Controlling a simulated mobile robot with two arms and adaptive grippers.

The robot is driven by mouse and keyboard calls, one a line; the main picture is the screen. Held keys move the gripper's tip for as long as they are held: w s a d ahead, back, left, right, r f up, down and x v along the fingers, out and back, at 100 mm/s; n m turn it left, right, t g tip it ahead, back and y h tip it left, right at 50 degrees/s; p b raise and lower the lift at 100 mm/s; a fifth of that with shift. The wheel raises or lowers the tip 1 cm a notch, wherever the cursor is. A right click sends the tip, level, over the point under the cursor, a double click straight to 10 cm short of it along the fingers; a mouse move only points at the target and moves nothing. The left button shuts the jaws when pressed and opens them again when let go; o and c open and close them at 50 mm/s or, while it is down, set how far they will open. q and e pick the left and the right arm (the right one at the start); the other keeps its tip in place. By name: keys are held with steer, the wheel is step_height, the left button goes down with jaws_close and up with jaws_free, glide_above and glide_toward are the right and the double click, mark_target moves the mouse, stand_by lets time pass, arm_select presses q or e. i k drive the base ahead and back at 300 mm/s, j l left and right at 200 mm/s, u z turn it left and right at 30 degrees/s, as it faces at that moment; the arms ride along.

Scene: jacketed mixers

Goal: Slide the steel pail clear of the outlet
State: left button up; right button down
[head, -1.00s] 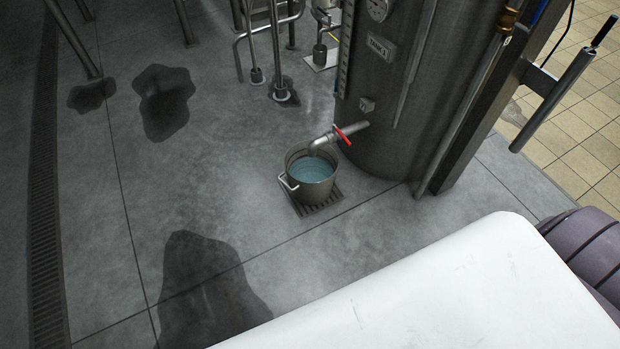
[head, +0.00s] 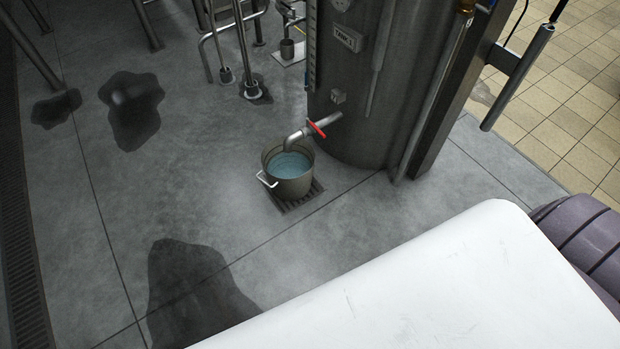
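The steel pail (head: 291,186) stands upright on a floor drain grate (head: 313,196), with bluish liquid inside. Its handle (head: 266,180) hangs out on the left side. The outlet (head: 295,139) is a bent pipe from the tank, with its mouth over the back of the pail's opening. A red valve lever (head: 317,128) sits on the outlet pipe. Neither of my grippers shows in the head view.
The tank (head: 355,90), labelled TANK 1, rises behind the pail. Dark wet patches (head: 195,290) lie on the concrete floor at the front and back left. Pipe stands (head: 225,60) are behind. The floor left of the pail is clear. My white body fills the lower right.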

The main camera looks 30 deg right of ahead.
mark_target(289, 176)
steer(key=i+z, duration=0.1)
steer(key=z, duration=0.4)
steer(key=i+j+z, duration=0.1)
steer(key=z, duration=0.4)
steer(key=j+z, duration=0.2)
steer(key=z, duration=0.25)
steer(key=i+j+z, duration=0.15)
steer(key=z, duration=0.35)
steer(key=j+z, duration=0.2)
steer(key=j, duration=0.35)
steer(key=i+j+z, duration=0.1)
steer(key=j+z, duration=0.15)
steer(key=j, duration=0.35)
steer(key=j+z, duration=0.2)
steer(key=j, duration=0.35)
steer(key=k+j+z, duration=0.1)
steer(key=j+z, duration=0.15)
steer(key=j, duration=0.3)
steer(key=k+j+z, duration=0.2)
steer(key=j, duration=0.35)
steer(key=j+z, duration=0.25)
steer(key=j, duration=0.3)
